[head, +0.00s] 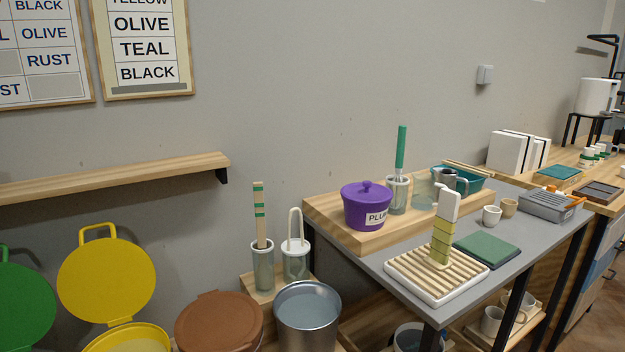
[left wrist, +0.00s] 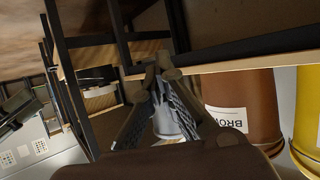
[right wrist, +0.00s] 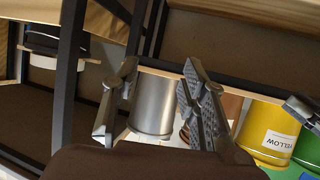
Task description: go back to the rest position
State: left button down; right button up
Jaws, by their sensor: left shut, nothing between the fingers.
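Neither of my grippers shows in the head view. In the left wrist view my left gripper (left wrist: 160,74) is shut with its fingertips together and nothing between them. A light metal bucket shows beyond its fingers. In the right wrist view my right gripper (right wrist: 159,70) is open, with its two fingers well apart. A metal bucket (right wrist: 152,106) shows in the gap beyond the fingers and looks apart from them. Both grippers are low, facing the dark frames and bins under the furniture.
The head view shows a grey table (head: 398,264) with a purple lidded pot (head: 366,208) and a ribbed white tray (head: 413,286). Left of it stand a metal bucket (head: 308,322), a brown bin (head: 218,322) and a yellow lid (head: 106,280). Dark frame bars (left wrist: 62,70) lie near my left gripper.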

pick_arm(q)
jog(key=s+a+f+g+y+p, duration=0.1)
jog(key=s+a+f+g+p, duration=0.2)
jog(key=s, duration=0.8)
jog(key=s+a+f+g+y+p, duration=0.1)
jog(key=s+a+f+g+p, duration=0.2)
jog(key=s, duration=0.8)
jog(key=s+a+f+g+y+p, duration=0.1)
jog(key=s+a+f+g+p, duration=0.2)
jog(key=s, duration=0.7)
jog(key=g+p, duration=0.2)
jog(key=shift+s+a+f+n+g+p, duration=0.25)
jog(key=shift+s+n+g+p, duration=0.05)
jog(key=shift+s+g+p, duration=0.1)
pick_arm(e)
jog(key=s+d+f+g+h, duration=0.1)
jog(key=s+d+f+g, duration=0.2)
jog(key=s, duration=0.8)
jog(key=s+d+f+g+h, duration=0.1)
jog(key=s+d+f+g, duration=0.2)
jog(key=s, duration=0.8)
jog(key=s+d+f+g+h, duration=0.1)
jog(key=s+d+f+g, duration=0.2)
jog(key=s, duration=0.7)
jog(key=g, duration=0.2)
jog(key=shift+s+d+f+m+g, duration=0.25)
jog(key=shift+s+m+g, duration=0.05)
jog(key=shift+s+g, duration=0.1)
